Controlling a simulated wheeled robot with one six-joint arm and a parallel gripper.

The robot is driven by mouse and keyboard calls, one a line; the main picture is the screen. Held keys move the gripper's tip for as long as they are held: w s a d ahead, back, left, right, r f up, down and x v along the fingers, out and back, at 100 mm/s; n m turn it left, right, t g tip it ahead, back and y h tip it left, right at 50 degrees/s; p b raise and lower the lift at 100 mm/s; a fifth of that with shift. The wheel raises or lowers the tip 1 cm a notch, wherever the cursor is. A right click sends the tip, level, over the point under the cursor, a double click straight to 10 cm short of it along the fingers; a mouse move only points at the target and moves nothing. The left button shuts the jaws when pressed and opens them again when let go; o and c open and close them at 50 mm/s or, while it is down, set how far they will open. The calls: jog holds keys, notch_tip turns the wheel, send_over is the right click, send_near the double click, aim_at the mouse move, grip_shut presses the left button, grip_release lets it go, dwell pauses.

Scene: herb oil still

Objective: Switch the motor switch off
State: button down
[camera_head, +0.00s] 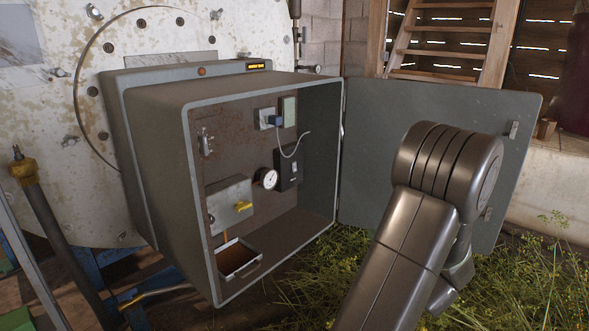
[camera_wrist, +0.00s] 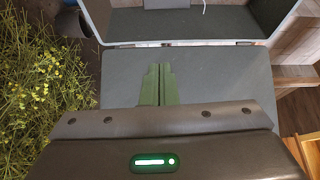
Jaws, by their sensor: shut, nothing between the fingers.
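An open grey cabinet (camera_head: 190,190) holds several fittings on its brown back panel. A grey box with a yellow lever (camera_head: 242,206) is low on the panel. A small metal fitting (camera_head: 206,142) is at the upper left, and a black box (camera_head: 287,176) with a cable is at the right. I read no label naming the motor switch, so I cannot tell which it is. My gripper (camera_wrist: 158,84) shows green fingers pressed together and empty, over the grey door, apart from the fittings. In the head view my arm hides the gripper.
The open cabinet door (camera_head: 375,155) stands to the right, partly behind my arm. A round dial (camera_head: 267,178) and a small open tray (camera_head: 238,260) are inside the cabinet. Yellow-flowered plants (camera_head: 545,285) cover the floor at right. The cabinet's front opening is clear.

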jog(key=s+a+f+n+g+h+p, duration=0.1)
jog(key=a+f+n+g+h+p, duration=0.15)
jog(key=a+f+g, duration=0.45)
jog(key=s+a+f+n+g+h+p, duration=0.1)
jog(key=a+f+n+g+h+p, duration=0.25)
jog(key=f, duration=0.55)
jog(key=w+a+r+n+t+h+p, duration=0.1)
jog(key=a+r+n+t+h, duration=0.3)
jog(key=r, duration=0.5)
jog(key=w+a+r+n+t+h+p, duration=0.2)
jog(key=a+r+n+t+h, duration=0.2)
jog(key=a+r+n, duration=0.3)
notch_tip(320, 180, up, 3)
jog(key=shift+a+r+n+t+p, duration=0.2)
jog(key=shift+a+n+t+p, duration=0.15)
jog(key=shift+n+t, duration=0.45)
